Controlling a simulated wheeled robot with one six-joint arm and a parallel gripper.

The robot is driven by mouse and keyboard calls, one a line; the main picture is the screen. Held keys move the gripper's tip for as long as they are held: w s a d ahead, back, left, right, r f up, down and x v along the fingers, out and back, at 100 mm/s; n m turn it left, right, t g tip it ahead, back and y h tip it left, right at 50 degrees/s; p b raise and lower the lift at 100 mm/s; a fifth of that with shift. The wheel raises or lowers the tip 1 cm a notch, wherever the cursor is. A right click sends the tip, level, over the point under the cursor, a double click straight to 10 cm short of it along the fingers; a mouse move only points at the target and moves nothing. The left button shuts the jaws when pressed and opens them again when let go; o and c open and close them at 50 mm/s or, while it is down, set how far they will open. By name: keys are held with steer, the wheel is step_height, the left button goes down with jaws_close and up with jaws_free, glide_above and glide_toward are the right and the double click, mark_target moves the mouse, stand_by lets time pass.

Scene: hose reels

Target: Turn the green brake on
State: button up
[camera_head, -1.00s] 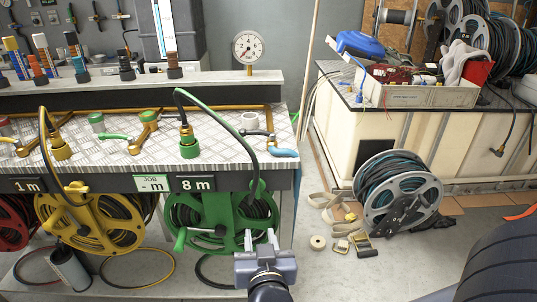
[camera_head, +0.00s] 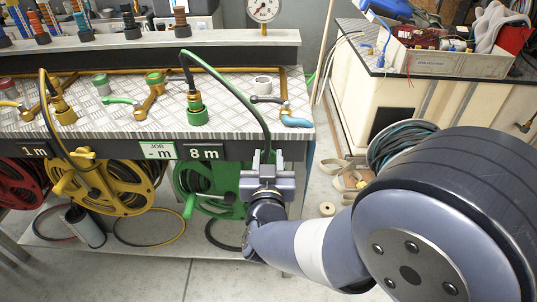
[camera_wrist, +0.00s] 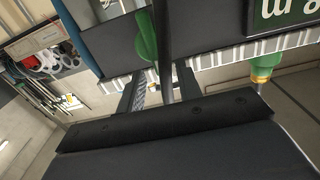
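The green hose reel (camera_head: 205,186) hangs under the bench beside the "8 m" label, with its crank handle (camera_head: 189,206) at its left. My gripper (camera_head: 264,160) is in front of the reel's upper right part, just below the bench edge. Its two fingers are apart. In the wrist view, a green lever-like piece (camera_wrist: 147,38) lies ahead of and between the open fingertips (camera_wrist: 158,82), beside a dark hose (camera_wrist: 162,40). I cannot tell whether a finger touches it. In the head view my gripper hides that part of the reel.
A green hose (camera_head: 240,95) arches down from the bench-top fitting (camera_head: 197,112) to my gripper. A yellow reel (camera_head: 110,188) is to the left, and a red reel (camera_head: 18,185) beyond it. A blue-handled valve (camera_head: 294,121) sits on the bench corner above. A loose reel (camera_head: 400,140) stands on the floor at right.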

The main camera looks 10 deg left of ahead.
steer(key=shift+x, duration=0.85)
steer(key=shift+c, duration=0.2)
jaws_close()
